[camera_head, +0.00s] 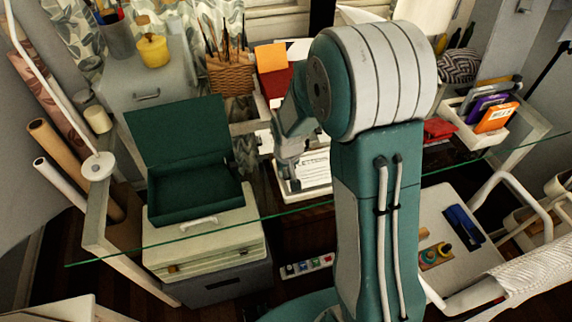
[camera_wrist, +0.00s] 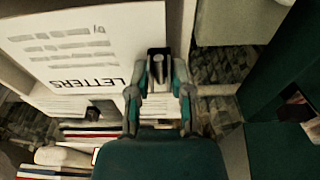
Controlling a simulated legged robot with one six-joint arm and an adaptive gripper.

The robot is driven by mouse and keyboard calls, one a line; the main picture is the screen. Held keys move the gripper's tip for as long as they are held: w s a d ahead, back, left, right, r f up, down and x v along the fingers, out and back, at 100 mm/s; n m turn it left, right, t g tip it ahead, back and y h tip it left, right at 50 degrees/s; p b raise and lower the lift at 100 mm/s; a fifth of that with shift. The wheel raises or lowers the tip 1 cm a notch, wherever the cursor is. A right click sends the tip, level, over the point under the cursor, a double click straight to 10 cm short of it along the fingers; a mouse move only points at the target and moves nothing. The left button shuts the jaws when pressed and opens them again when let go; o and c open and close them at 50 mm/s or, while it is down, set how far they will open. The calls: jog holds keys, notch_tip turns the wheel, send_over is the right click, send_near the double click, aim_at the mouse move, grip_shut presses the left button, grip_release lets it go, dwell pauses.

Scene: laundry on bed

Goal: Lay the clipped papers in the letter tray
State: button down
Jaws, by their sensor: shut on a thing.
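The clipped papers (camera_head: 314,168) are white sheets with dark print. In the wrist view the sheet (camera_wrist: 75,45) reads "LETTERS" upside down, with grey lines above it. A black clip (camera_wrist: 157,62) is at the sheet's right edge. My gripper (camera_wrist: 160,92) is shut on the clipped papers at this clip, one finger on each side. In the head view my gripper (camera_head: 290,172) is over the left part of the white letter tray (camera_head: 300,192). The papers show within the tray's outline there. I cannot tell whether they rest on its floor. My arm hides the tray's right side.
A green open box (camera_head: 190,190) stands left of the tray on a cream case. A woven pencil basket (camera_head: 230,75) is behind. A glass edge (camera_head: 240,222) crosses in front. A white bin with colourful packets (camera_head: 495,118) is at the right.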

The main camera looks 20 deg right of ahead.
jog(key=shift+d+f, duration=0.1)
jog(key=shift+f, duration=0.3)
jog(key=shift+c, duration=2.2)
grip_release()
notch_tip(320, 180, up, 12)
jog(key=s, duration=0.1)
jog(key=shift+s+a, duration=0.2)
jog(key=shift+s, duration=0.15)
jog(key=shift+f, duration=0.1)
